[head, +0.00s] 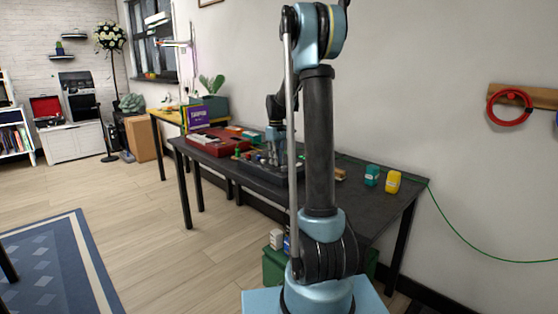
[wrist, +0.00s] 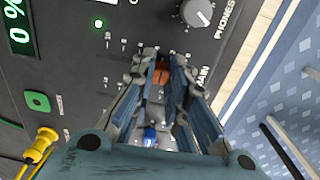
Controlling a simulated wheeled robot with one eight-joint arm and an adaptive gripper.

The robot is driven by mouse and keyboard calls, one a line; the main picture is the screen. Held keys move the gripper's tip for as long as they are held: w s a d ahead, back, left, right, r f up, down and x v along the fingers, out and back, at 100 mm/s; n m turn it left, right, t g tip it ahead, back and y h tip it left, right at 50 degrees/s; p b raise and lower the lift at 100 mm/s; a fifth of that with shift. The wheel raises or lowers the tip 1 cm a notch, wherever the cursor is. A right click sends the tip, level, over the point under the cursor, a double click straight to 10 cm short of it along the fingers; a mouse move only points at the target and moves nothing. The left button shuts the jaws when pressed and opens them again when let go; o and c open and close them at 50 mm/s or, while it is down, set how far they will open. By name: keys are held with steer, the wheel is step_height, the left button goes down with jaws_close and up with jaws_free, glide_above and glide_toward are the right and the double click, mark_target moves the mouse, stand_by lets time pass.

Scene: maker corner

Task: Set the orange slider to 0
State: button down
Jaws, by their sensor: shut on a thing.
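The orange slider (wrist: 161,75) shows as a small orange cap between my fingertips in the wrist view. My gripper (wrist: 163,62) is shut on it, and the fingers hide much of its track. A blue slider cap (wrist: 150,138) sits further down between the finger bases. A green-lit display (wrist: 19,30) at the upper left shows a 0 and a percent sign, cut off by the picture edge. In the head view my gripper (head: 275,140) is down at the dark mixer panel (head: 285,174) on the table; the slider is too small to tell there.
A grey PHONES knob (wrist: 198,12), a green button (wrist: 37,102) and a yellow plug (wrist: 41,142) surround the sliders. On the dark table (head: 352,203) stand a red keyboard-like box (head: 212,142), a teal jar (head: 372,175) and a yellow jar (head: 393,182).

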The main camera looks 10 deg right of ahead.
mark_target(271, 168)
steer(key=shift+s+a, duration=0.5)
steer(key=shift+a, duration=0.2)
steer(key=shift+s+a, duration=0.45)
steer(key=shift+a, duration=0.2)
steer(key=c, duration=1.6)
jaws_free()
steer(key=shift+o, duration=0.2)
steer(key=shift+r, duration=0.25)
step_height(271, 168, up, 11)
steer(key=shift+r, duration=0.2)
